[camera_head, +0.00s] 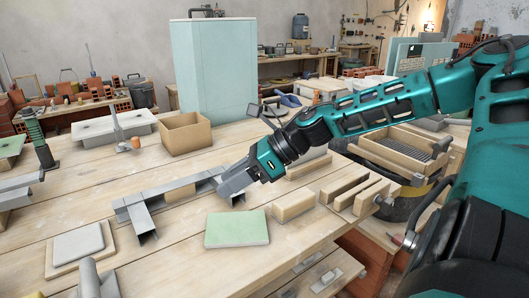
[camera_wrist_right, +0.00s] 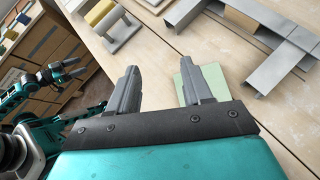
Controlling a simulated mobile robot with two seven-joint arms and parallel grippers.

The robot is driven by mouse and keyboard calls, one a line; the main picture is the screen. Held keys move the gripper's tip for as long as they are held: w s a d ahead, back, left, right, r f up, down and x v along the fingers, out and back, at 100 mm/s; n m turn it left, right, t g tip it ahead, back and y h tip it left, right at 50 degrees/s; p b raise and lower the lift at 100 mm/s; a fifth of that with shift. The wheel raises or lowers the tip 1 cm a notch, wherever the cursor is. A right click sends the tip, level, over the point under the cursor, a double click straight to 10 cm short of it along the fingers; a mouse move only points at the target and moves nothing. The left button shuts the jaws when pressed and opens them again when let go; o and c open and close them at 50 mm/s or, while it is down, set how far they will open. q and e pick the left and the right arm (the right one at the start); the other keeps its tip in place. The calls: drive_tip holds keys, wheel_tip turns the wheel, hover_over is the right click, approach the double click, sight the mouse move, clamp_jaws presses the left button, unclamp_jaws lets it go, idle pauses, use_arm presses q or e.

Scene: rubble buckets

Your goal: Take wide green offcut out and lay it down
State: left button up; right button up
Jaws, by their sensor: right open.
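A wide, flat pale green offcut (camera_head: 237,228) lies on the bench top near its front edge. In the right wrist view the green offcut (camera_wrist_right: 181,88) shows partly, behind one finger. My right gripper (camera_head: 232,192) is just behind and above the offcut in the head view, beside the grey metal channels. In the right wrist view my right gripper (camera_wrist_right: 158,76) has its fingers apart with nothing between them. My left gripper (camera_wrist_right: 62,74) seems to show small at the left of the right wrist view, away from the bench; its jaws are unclear.
Grey metal channels (camera_head: 148,214) lie left of the offcut. Several wooden blocks (camera_head: 294,204) stand to its right. A grey slab (camera_head: 78,242) on a board lies at the left. A wooden tray (camera_head: 383,155) sits over a dark bucket at right. A cardboard box (camera_head: 186,134) stands behind.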

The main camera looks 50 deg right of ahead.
drive_tip(key=v, duration=0.8)
drive_tip(key=shift+a, duration=0.15)
idle(0.6)
